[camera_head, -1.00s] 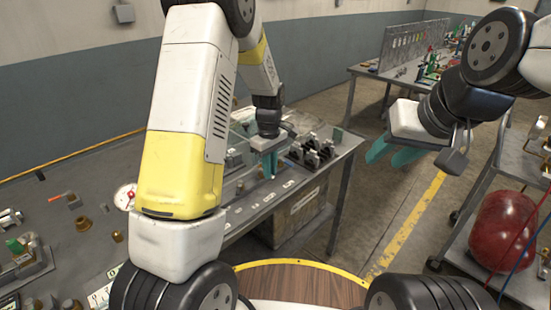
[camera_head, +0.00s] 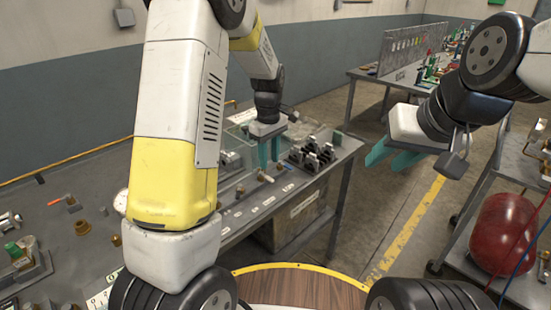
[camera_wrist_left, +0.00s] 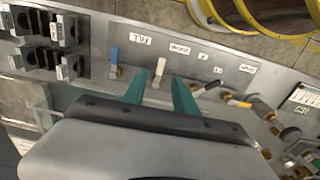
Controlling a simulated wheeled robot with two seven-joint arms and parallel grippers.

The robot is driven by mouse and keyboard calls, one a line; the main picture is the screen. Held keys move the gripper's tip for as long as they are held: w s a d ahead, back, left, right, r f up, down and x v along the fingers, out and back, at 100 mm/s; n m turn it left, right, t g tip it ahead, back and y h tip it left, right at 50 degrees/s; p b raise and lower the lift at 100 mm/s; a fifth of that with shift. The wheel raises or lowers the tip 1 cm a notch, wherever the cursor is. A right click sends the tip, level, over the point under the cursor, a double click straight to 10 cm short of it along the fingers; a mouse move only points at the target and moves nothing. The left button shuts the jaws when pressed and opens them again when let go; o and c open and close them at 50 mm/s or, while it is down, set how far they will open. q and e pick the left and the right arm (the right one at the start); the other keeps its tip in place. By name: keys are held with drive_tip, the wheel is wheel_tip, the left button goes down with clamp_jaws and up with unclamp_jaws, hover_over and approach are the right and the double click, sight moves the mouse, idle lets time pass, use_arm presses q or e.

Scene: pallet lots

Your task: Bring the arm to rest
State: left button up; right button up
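My left arm comes in from the left of the head view and reaches over the workbench. My left gripper (camera_head: 269,154) has teal fingers pointing down above the labelled bench edge. In the left wrist view its fingers (camera_wrist_left: 160,92) stand apart with nothing between them. A white-tipped lever (camera_wrist_left: 160,68) and a blue-tipped lever (camera_wrist_left: 115,58) are on the panel just beyond the fingers; I cannot tell the exact height gap. My right gripper (camera_head: 392,156) hangs in the air at the right with its teal fingers apart and empty.
The grey workbench (camera_head: 236,229) carries fittings and a row of dark clamps (camera_head: 312,156). A second bench (camera_head: 365,76) stands behind. A cart with a red tank (camera_head: 502,232) is at the right. Open floor with a yellow line (camera_head: 412,222) lies between them.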

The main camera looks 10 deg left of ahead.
use_arm(q)
drive_tip(key=shift+r, duration=1.05)
drive_tip(key=s+a+r+m+t+h, duration=0.25)
drive_tip(key=s+r+m, duration=0.35)
drive_tip(key=s+r, duration=0.65)
drive_tip(key=s+r+m+t, duration=0.3)
drive_tip(key=s+m, duration=0.2)
drive_tip(key=s, duration=0.7)
drive_tip(key=shift+s+a+r+t, duration=0.15)
drive_tip(key=shift+a+r+t, duration=0.2)
drive_tip(key=shift+a+r, duration=0.05)
